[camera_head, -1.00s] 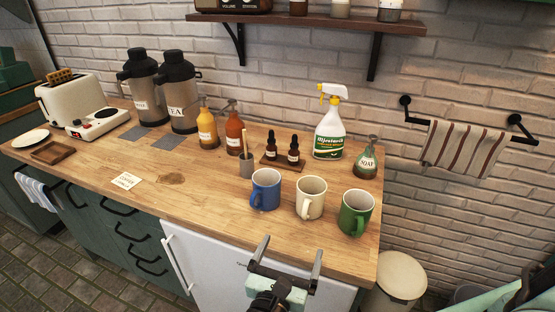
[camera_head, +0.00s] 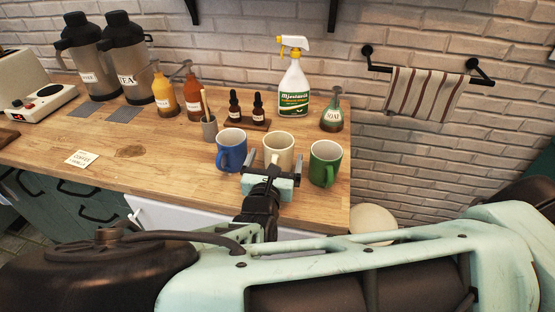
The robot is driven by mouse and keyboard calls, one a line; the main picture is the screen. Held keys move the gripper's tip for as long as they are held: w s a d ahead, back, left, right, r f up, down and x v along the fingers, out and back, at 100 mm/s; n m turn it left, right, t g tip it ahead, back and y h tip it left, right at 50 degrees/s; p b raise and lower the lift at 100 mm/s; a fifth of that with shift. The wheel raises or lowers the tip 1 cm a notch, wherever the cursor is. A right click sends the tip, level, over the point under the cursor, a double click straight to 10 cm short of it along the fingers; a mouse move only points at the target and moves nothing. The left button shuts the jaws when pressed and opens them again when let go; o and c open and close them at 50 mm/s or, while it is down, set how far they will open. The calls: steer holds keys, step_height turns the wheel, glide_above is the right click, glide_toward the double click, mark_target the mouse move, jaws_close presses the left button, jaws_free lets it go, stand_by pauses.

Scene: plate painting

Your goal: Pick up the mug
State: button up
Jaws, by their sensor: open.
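Three mugs stand upright in a row near the right end of the wooden counter: a blue mug (camera_head: 231,150), a cream mug (camera_head: 279,147) and a green mug (camera_head: 325,164). My gripper (camera_head: 272,161) is open at the near side of the cream mug. In this view its jaws overlap the lower part of the cream mug and hide it. I cannot tell whether they touch the mug. The blue mug is to the left of my gripper and the green mug to the right.
Behind the mugs stand a cup with a stick (camera_head: 209,128), two dropper bottles on a small tray, a spray bottle (camera_head: 294,90) and a soap bottle (camera_head: 332,115). Two sauce pumps and two flasks are further left. The counter's front left part (camera_head: 150,175) is mostly clear.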

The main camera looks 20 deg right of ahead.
mark_target(278, 146)
steer(key=shift+b+x, duration=0.3)
steer(key=shift+x, duration=1.1)
steer(key=c, duration=1.2)
steer(key=shift+c, duration=0.8)
steer(key=shift+r, duration=0.15)
